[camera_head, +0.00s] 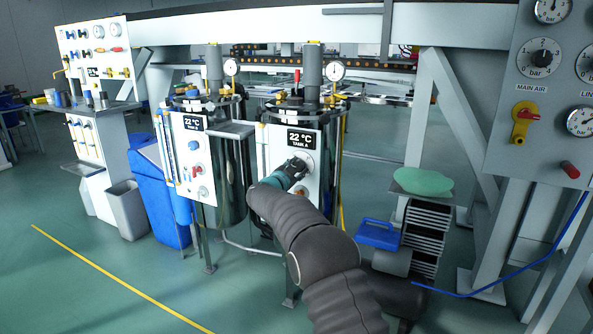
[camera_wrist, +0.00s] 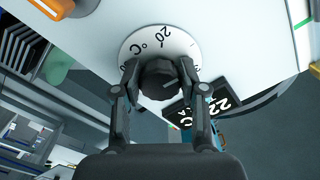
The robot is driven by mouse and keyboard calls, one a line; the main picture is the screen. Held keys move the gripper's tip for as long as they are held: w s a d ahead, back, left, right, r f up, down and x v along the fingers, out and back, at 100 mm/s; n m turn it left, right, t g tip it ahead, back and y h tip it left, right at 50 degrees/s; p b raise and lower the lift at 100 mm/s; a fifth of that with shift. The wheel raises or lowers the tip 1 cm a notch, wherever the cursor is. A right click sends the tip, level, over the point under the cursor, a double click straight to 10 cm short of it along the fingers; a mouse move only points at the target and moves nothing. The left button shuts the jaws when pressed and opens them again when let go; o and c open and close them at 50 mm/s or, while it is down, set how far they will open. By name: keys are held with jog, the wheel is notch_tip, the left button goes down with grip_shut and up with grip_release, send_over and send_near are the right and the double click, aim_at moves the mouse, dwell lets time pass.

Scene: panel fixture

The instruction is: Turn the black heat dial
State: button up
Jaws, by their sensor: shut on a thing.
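The black heat dial (camera_wrist: 159,80) sits on a round white scale plate (camera_wrist: 140,42) marked "20" and "°C", on the white panel of tank A. My gripper (camera_wrist: 158,84) has its two fingers on either side of the dial and is shut on it. In the head view my gripper (camera_head: 294,170) reaches the panel just below the display (camera_head: 301,139), which reads 22 °C, TANK A. There my arm and gripper hide most of the dial. The dial's pointer reading is not clear in either view.
An orange knob (camera_wrist: 50,6) is on the same panel, beside the scale plate. A second tank panel (camera_head: 193,160), also reading 22 °C, stands to the left. The floor at front left is clear.

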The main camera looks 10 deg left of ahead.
jog(key=m+b, duration=0.1)
jog(key=m, duration=0.3)
jog(key=shift+a+m+b, duration=0.15)
jog(key=shift+m+b, duration=0.15)
jog(key=shift+b, duration=0.1)
jog(key=m+b, duration=0.1)
jog(key=m, duration=0.2)
jog(key=shift+r+m+b, duration=0.1)
jog(key=shift+m+b, duration=0.3)
jog(key=m+b, duration=0.2)
jog(key=m, duration=0.2)
jog(key=shift+r+m+b, duration=0.15)
jog(key=shift+m+b, duration=0.85)
jog(key=shift+m, duration=1.1)
jog(key=o, duration=1.2)
jog(key=shift+c, duration=0.2)
